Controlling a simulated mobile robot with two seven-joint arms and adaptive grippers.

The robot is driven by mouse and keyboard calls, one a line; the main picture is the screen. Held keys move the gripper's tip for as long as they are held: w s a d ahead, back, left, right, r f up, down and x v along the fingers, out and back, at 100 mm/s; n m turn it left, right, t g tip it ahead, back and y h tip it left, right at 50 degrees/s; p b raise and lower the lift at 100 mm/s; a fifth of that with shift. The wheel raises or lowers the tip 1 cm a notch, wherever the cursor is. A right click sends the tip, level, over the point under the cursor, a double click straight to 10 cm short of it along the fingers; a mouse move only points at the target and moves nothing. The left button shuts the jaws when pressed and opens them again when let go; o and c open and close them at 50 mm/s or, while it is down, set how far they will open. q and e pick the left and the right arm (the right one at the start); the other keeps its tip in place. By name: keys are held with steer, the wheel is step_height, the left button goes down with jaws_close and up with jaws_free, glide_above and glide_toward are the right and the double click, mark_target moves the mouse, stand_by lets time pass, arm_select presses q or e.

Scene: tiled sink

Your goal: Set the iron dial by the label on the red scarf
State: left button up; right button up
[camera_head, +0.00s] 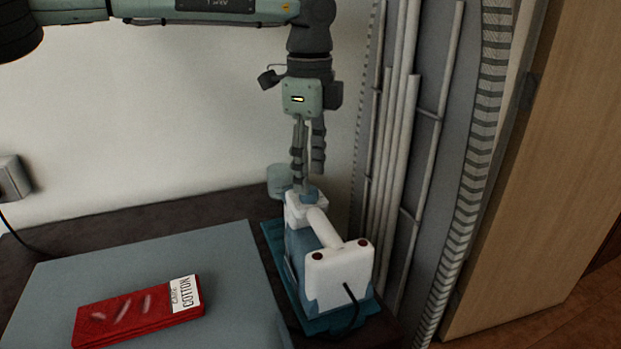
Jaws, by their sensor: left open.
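The iron (325,272), white and blue with a white handle, stands on a blue base at the right end of the dark counter. Its dial cannot be made out clearly; a small blue part shows at the iron's far end, just under my fingers. My left gripper (306,183) points down over that far end, its fingers a little apart and nothing visible between them. I cannot tell whether the fingertips touch the iron. The red scarf (124,318) lies folded on the grey-blue mat at the lower left. Its white label (185,294) reads "COTTON". My right gripper is not in view.
The grey-blue mat (190,255) covers much of the dark counter and is mostly bare. A translucent blue cup-like thing (279,180) stands behind the iron. A folded rack with pale rods (400,150) stands close on the right. A wall socket (12,180) with a cord is at left.

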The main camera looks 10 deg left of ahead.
arm_select(q)
steer(key=shift+f, duration=1.45)
steer(key=shift+w, duration=0.1)
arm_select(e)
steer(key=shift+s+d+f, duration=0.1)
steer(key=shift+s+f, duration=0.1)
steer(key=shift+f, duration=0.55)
arm_select(q)
steer(key=shift+c, duration=0.7)
jaws_close()
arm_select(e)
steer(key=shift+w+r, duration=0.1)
